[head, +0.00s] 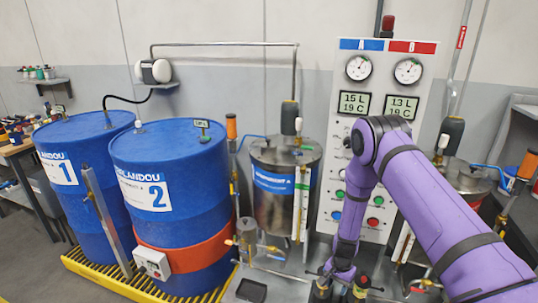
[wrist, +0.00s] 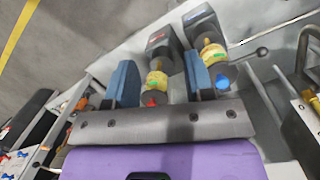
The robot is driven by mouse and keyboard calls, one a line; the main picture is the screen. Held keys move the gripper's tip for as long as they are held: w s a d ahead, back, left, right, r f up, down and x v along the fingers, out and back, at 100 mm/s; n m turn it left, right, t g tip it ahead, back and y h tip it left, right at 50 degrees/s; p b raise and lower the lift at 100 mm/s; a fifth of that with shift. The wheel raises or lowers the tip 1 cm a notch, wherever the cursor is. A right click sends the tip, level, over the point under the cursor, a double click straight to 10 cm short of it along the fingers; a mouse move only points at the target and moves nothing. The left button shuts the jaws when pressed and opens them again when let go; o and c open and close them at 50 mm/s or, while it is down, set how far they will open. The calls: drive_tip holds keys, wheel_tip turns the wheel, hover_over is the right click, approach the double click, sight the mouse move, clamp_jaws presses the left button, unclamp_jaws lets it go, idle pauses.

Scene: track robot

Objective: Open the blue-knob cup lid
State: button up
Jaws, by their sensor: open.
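My gripper (wrist: 158,64) is open in the wrist view, its two blue-grey fingers apart and nothing visibly held. A dark cup-like fitting with a yellow band (wrist: 157,82) and a red knob (wrist: 152,102) shows between the fingers; the depth gap is unclear. A similar fitting with a yellow band (wrist: 213,54) and a blue knob (wrist: 222,82) stands to the right, beyond the right finger. In the head view my arm reaches down to the bottom edge, and the gripper's fingers cannot be made out. Whether the blue-knob lid is closed cannot be told.
Two blue drums (head: 200,215) stand on a yellow grate at left. A steel tank (head: 283,195) stands behind, left of a white gauge panel (head: 385,120). Metal pipes and a rod handle (wrist: 258,53) lie close to the fittings at right.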

drive_tip(key=w+r+n+t, duration=0.1)
drive_tip(key=w+r, duration=0.1)
drive_tip(key=r, duration=1)
drive_tip(key=w+r+n+t, duration=0.1)
drive_tip(key=w+r, duration=0.1)
drive_tip(key=r, duration=0.9)
drive_tip(key=s+d+r+n+t+y, duration=0.1)
drive_tip(key=s+r, duration=0.2)
drive_tip(key=r, duration=0.6)
drive_tip(key=s+r+n, duration=0.1)
drive_tip(key=s+r, duration=0.1)
drive_tip(key=r, duration=0.8)
drive_tip(key=s+d+r+n+t, duration=0.2)
drive_tip(key=s+d+r, duration=0.1)
drive_tip(key=s+r, duration=1.1)
drive_tip(key=s+d+r+n+t, duration=0.1)
drive_tip(key=s+r, duration=0.2)
drive_tip(key=s, duration=0.5)
drive_tip(key=s+d+r+n+h, duration=0.1)
drive_tip(key=s+r, duration=0.2)
drive_tip(key=s, duration=0.5)
drive_tip(key=shift+s+d+r+t, duration=0.15)
drive_tip(key=shift+s+t, duration=0.05)
drive_tip(key=shift+t, duration=0.2)
drive_tip(key=shift+w, duration=0.1)
